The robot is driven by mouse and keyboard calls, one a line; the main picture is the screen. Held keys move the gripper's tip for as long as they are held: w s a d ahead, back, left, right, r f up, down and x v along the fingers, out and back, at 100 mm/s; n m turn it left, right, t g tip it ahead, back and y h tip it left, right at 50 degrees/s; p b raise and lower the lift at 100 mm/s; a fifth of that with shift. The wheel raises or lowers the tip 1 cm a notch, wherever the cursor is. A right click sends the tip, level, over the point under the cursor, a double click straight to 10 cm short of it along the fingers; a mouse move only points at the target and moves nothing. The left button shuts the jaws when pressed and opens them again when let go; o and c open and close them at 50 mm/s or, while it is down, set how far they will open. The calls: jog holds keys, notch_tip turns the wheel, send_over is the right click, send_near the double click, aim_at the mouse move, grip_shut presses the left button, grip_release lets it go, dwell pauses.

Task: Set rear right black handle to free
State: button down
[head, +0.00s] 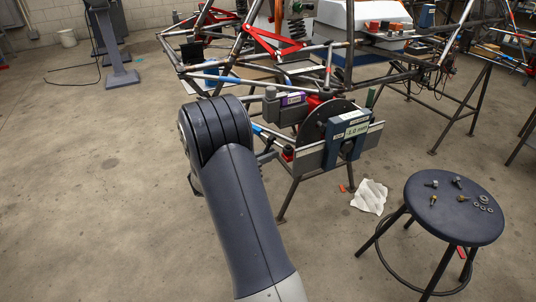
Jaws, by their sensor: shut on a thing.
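My arm reaches forward from the bottom of the head view and bends towards the tube chassis (345,70). My gripper is hidden behind my arm, so its fingers and anything in them do not show. Beyond the arm, a hub fixture at the chassis corner has a dark round disc (318,122) and a blue-grey plate (347,137) with a label reading "1.0 mm". A small dark upright piece (372,97) stands just right of the disc; I cannot tell whether it is the black handle. A grey cylinder (271,104) stands left of the disc.
A round dark stool (453,212) with several bolts and washers stands at the right. A crumpled white cloth (369,196) lies on the floor beside the fixture's stand. Grey trestle legs (466,112) hold up the chassis.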

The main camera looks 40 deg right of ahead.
jog(key=shift+r+p, duration=0.2)
jog(key=shift+p, duration=0.1)
jog(key=a+r+y+p, duration=0.1)
jog(key=y+p, duration=0.1)
jog(key=p, duration=0.3)
jog(key=shift+n, duration=0.3)
jog(key=y+p, duration=0.2)
jog(key=p, duration=0.2)
jog(key=a+r+n+y+p, duration=0.1)
jog(key=y+p, duration=0.1)
jog(key=p, duration=0.3)
jog(key=shift+s+t, duration=0.2)
jog(key=shift+t, duration=0.1)
jog(key=y+p, duration=0.1)
jog(key=p, duration=0.3)
jog(key=r+y+p, duration=0.1)
jog(key=y+p, duration=0.1)
jog(key=p, duration=0.3)
jog(key=a+n+y+p, duration=0.1)
jog(key=y+p, duration=0.1)
jog(key=p, duration=0.2)
jog(key=shift+s+r, duration=0.15)
jog(key=shift+r, duration=0.15)
jog(key=shift+a+f+y+p, duration=0.1)
jog(key=shift+y+p, duration=0.5)
jog(key=shift+p, duration=0.45)
jog(key=c, duration=1.5)
grip_release()
